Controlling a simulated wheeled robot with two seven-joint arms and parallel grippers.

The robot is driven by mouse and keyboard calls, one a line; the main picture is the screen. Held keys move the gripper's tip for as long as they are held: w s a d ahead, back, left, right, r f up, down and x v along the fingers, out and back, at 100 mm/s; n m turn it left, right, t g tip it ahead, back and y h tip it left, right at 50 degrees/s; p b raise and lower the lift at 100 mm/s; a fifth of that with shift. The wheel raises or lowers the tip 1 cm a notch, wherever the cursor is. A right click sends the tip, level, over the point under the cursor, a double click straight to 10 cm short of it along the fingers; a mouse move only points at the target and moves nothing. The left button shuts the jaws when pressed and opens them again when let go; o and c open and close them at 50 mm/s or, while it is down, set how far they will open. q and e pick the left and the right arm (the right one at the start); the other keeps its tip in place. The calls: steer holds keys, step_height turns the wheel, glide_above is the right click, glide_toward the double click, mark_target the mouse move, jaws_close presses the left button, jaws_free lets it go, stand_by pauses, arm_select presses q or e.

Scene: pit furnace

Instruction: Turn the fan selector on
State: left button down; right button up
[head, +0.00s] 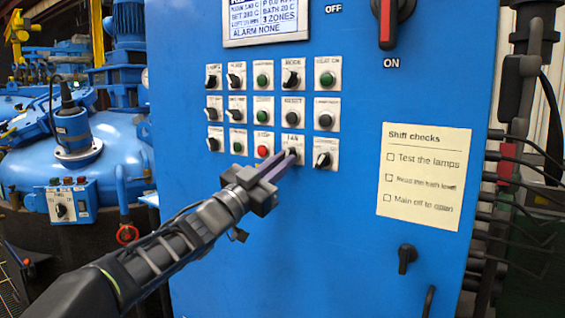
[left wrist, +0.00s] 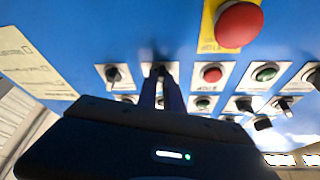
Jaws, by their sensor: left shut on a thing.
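The fan selector (head: 291,142) is a small black knob on a white plate marked FAN, in the bottom row of controls on the blue cabinet. My left gripper (head: 284,160) reaches it from the lower left, its two dark fingers shut on the knob. The fingers hide most of the knob, so I cannot tell which way it points. In the left wrist view the fingers of the left gripper (left wrist: 161,92) meet the selector (left wrist: 160,69) on its plate. My right gripper is not in view.
A red button (head: 263,145) sits just left of the fan selector, and another black selector (head: 322,159) just right. A large red stop button (left wrist: 239,25) shows in the wrist view. The main switch (head: 386,20) is above right, and a checklist (head: 424,170) hangs right.

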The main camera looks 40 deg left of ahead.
arm_select(q)
steer(key=shift+a+r+m+g+h+p, duration=0.1)
steer(key=shift+m+g+h+p, duration=0.45)
steer(key=shift+m, duration=1.15)
steer(key=shift+t+h, duration=0.25)
steer(key=shift+h, duration=0.1)
steer(key=c, duration=1.5)
jaws_free()
steer(key=b+v, duration=0.1)
steer(key=v, duration=0.6)
steer(key=shift+s+f, duration=0.2)
steer(key=shift+s, duration=0.15)
